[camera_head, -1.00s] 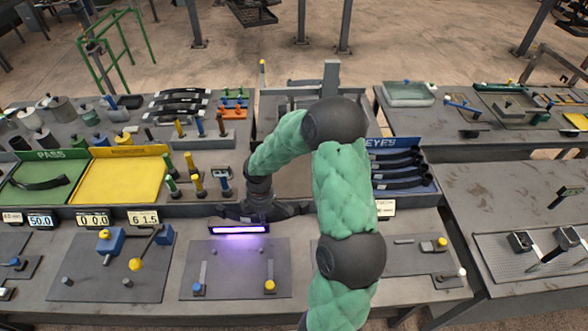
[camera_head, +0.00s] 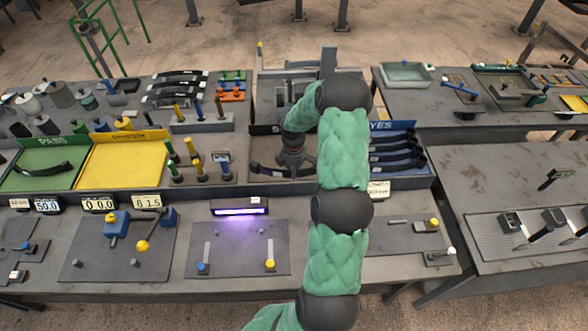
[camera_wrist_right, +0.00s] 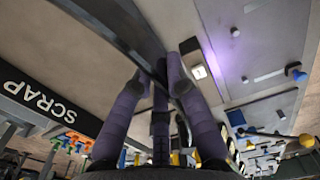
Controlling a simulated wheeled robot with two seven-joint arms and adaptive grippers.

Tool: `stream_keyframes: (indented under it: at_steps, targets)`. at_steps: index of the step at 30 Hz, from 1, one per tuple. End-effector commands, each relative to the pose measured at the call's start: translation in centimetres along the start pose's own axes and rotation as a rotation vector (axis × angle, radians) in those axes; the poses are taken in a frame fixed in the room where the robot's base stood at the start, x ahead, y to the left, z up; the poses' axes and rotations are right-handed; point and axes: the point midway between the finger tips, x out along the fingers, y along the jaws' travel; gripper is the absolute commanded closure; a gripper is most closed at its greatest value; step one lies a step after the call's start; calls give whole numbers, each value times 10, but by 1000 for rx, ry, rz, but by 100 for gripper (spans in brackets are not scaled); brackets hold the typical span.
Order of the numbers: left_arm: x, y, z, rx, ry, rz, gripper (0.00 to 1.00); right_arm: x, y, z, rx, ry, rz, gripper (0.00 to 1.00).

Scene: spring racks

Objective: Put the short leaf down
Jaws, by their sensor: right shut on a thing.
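The short leaf is a dark, slightly curved strip (camera_head: 268,170). It also crosses the right wrist view as a dark bar (camera_wrist_right: 120,32). My right gripper (camera_head: 290,174) is shut on it, and its purple fingers (camera_wrist_right: 160,80) close around the bar in the wrist view. The gripper and leaf are over the grey bay between the yellow tray and the blue rack. A black SCRAP sign (camera_wrist_right: 42,98) shows beside them in the wrist view. My arm hides part of the leaf's right side, and I cannot tell whether the leaf touches the bay floor. My left gripper is not in view.
The green PASS tray (camera_head: 62,157) holds one dark leaf. The yellow tray (camera_head: 125,165) beside it is empty. The blue EYES rack (camera_head: 405,126) holds several leaves. Upright coloured pegs (camera_head: 196,163) stand left of the gripper. A lit purple lamp bar (camera_head: 240,211) is in front.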

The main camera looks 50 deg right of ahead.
Motion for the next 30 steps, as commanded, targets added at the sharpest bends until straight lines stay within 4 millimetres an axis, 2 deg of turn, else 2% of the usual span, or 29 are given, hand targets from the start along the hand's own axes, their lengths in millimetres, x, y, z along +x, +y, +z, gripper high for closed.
stream_keyframes:
  at_steps: [6,15,21,30]
  targets:
    - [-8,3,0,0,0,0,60,12,32,3,3,1,4,100]
    - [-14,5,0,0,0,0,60,44,60,6,1,0,4,100]
    - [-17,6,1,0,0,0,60,61,74,8,2,1,5,100]
    - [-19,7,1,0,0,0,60,72,82,8,1,1,5,100]
